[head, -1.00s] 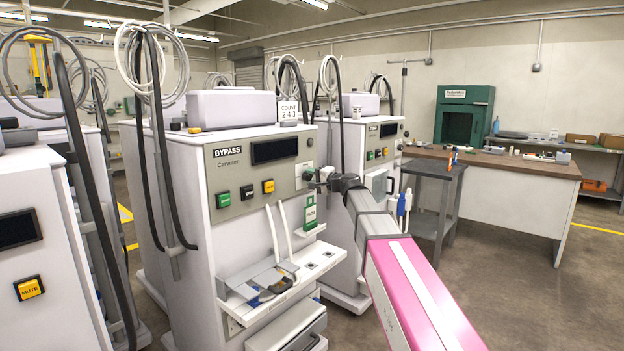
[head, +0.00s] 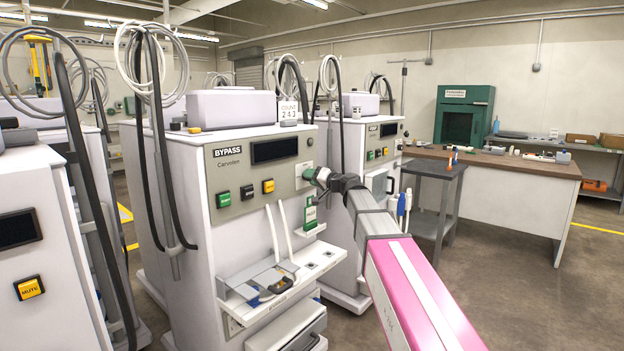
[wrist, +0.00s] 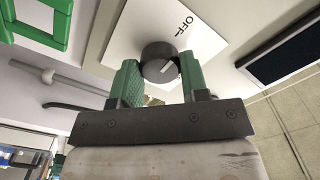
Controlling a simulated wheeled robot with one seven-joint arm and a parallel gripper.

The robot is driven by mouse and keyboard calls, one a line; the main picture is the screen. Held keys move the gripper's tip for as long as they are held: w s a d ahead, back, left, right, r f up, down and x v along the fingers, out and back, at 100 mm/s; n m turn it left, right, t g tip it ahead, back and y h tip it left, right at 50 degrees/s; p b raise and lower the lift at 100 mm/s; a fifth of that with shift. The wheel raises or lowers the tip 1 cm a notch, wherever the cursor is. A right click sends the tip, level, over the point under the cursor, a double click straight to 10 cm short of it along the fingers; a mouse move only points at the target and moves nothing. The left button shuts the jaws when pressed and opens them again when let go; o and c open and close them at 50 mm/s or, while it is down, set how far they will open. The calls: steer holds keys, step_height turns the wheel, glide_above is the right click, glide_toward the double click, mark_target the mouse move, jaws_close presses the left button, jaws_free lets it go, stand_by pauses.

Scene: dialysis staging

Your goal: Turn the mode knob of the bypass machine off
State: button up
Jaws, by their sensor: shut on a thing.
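The bypass machine (head: 222,240) is a white cabinet labelled BYPASS, with a grey control panel (head: 235,171) on its upper front. The mode knob (wrist: 158,60) is dark, round and bears a light pointer line, seen in the wrist view on a pale plate (wrist: 150,22) marked OFF. The pointer slants up and right; I cannot tell whether it lines up with the OFF mark. My gripper (wrist: 160,82) is shut on the knob, with a green pad on each side. In the head view my gripper (head: 318,177) is at the panel's right end and hides the knob.
A shelf (head: 300,270) with a grey handpiece juts from the machine's front. Green, black and yellow buttons sit left of the knob. Another machine (head: 345,250) stands close behind on the right. Open floor lies at front right.

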stand_by(0.4)
steer(key=o, duration=0.9)
steer(key=shift+o, duration=0.2)
steer(key=v, duration=1.1)
steer(key=shift+a, duration=0.1)
steer(key=s+d+f+g+h, duration=0.15)
steer(key=s+f, duration=0.25)
steer(key=f, duration=0.6)
steer(key=s+d+f+g+h, duration=0.1)
steer(key=s+f+g+h, duration=0.25)
steer(key=f, duration=0.55)
steer(key=s+d+f+g+h, duration=0.15)
steer(key=s+f, duration=0.25)
steer(key=f, duration=0.6)
steer(key=s+d+f+g+h, duration=0.2)
steer(key=s+d+f+h, duration=0.2)
steer(key=s+f, duration=0.3)
steer(key=s+d+f+m+g+h, duration=0.1)
steer(key=s+d+f+g+h, duration=0.1)
steer(key=s+d+f, duration=0.4)
step_height(320, 180, down, 2)
steer(key=shift+s+d+f+h, duration=0.1)
steer(key=shift+s+d+h, duration=0.05)
steer(key=shift+s+h, duration=0.85)
